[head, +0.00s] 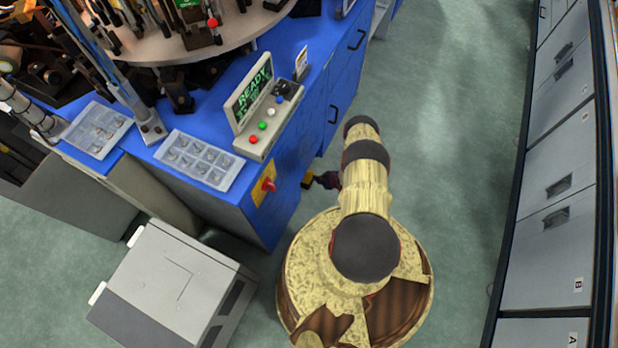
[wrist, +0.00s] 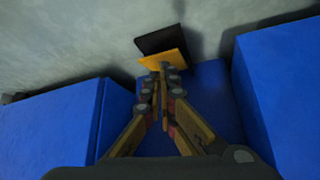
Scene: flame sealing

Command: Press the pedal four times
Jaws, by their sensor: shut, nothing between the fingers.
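The pedal is a small yellow and black piece low beside the blue cabinet. In the wrist view its yellow plate (wrist: 165,58) lies just past my fingertips, with a black part behind it.
The blue cabinet (head: 275,215) carries a control box (head: 262,118) with a green READY display, and a red knob (head: 268,184) on its side. Blue walls (wrist: 285,90) flank my gripper on both sides. A grey box (head: 170,285) stands at lower left. Open floor (head: 450,130) lies to the right.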

